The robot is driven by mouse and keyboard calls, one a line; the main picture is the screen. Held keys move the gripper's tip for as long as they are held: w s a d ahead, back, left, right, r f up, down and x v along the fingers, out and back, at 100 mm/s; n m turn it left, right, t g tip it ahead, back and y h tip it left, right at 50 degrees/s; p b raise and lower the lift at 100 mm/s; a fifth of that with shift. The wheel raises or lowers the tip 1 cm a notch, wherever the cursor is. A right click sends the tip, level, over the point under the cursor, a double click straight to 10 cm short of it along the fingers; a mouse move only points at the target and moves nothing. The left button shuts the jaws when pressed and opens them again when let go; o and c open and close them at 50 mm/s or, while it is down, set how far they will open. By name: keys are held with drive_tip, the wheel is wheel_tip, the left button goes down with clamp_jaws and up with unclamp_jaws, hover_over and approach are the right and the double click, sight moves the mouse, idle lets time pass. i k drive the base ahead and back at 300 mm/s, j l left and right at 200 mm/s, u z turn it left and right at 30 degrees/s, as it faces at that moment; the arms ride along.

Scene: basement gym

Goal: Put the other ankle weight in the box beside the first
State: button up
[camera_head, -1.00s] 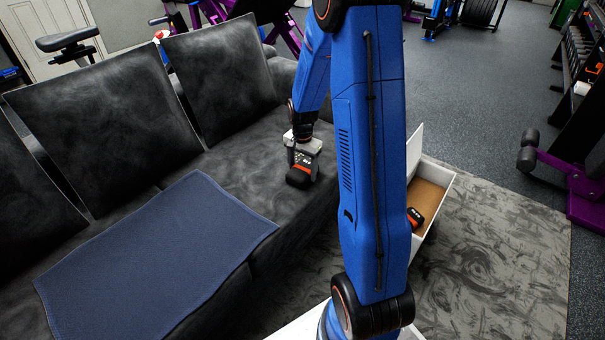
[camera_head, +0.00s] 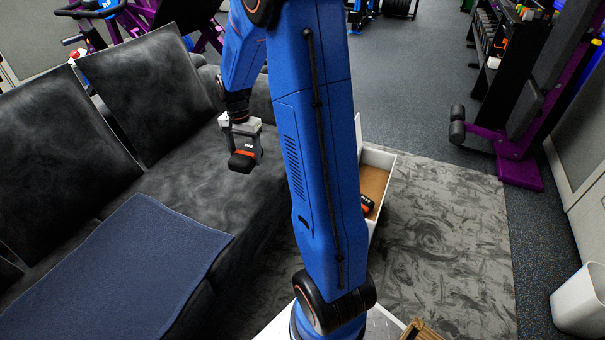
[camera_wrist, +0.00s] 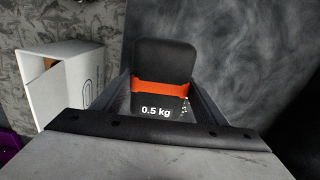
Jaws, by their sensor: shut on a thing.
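My gripper (camera_head: 241,146) is shut on a black ankle weight (camera_head: 243,163) with an orange band, holding it over the dark sofa seat. In the wrist view the held ankle weight (camera_wrist: 164,62) shows a "0.5 kg" label between the fingers. The first ankle weight (camera_head: 367,204), black and orange, lies inside the white box (camera_head: 379,157), toward its near end. The box has a brown inside and is partly hidden behind my blue arm. It also shows at the left of the wrist view (camera_wrist: 62,92), where the weight inside cannot be seen.
A dark grey sofa (camera_head: 190,165) with a blue towel (camera_head: 125,265) fills the left. The box stands on a patterned grey rug (camera_head: 440,230) beside the sofa. Purple gym equipment (camera_head: 515,160) and a white bin (camera_head: 580,300) stand at the right. Open rug lies right of the box.

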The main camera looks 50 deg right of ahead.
sight(369, 180)
drive_tip(key=l+z, duration=0.15)
drive_tip(key=z, duration=0.25)
drive_tip(key=i+l+z, duration=0.1)
drive_tip(key=z, duration=0.3)
drive_tip(key=i+z, duration=0.15)
drive_tip(key=z, duration=0.25)
